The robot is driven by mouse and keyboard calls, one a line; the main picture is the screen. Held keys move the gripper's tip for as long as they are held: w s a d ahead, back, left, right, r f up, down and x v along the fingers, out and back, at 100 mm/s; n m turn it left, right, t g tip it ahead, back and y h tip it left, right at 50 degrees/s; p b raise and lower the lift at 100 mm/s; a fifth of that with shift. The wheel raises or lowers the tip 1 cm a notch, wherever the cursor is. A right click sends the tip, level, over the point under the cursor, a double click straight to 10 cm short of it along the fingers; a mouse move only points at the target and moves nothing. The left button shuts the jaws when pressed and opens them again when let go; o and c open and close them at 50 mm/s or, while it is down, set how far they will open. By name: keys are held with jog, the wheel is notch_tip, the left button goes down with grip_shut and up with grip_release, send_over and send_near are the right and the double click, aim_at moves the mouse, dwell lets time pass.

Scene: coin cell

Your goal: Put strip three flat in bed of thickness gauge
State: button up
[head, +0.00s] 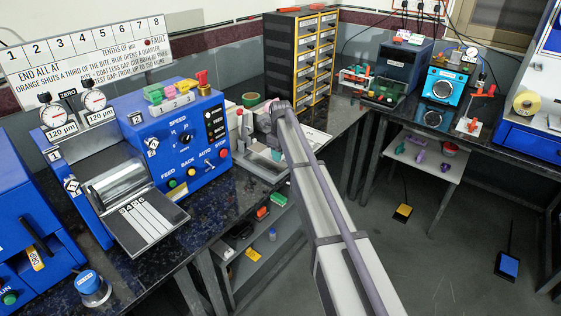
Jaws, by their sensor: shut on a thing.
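My arm reaches from the lower right to the bench, and my gripper (264,128) is at its far end, small and partly hidden by my own wrist. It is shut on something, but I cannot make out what. It is over or beside a pale low device (262,163) on the bench, which may be the thickness gauge. My arm covers part of that device, so its bed is not clear. Several pale strips (145,215) lie side by side on the dark numbered tray (165,233) of the blue roller machine. I cannot pick out strip three for certain.
The blue roller machine (183,140) has two dials (55,117) and a control panel, left of my gripper. A drawer cabinet (312,50) stands behind my gripper. A blue-capped jar (91,284) is at the front left. The right bench holds other devices; open floor lies between.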

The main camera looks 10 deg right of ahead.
aim_at(280, 167)
notch_tip(280, 167, down, 4)
jog(key=b, duration=0.3)
jog(key=shift+r, duration=0.25)
jog(key=shift+f, duration=0.2)
jog(key=o, duration=0.9)
jog(key=shift+r, duration=0.15)
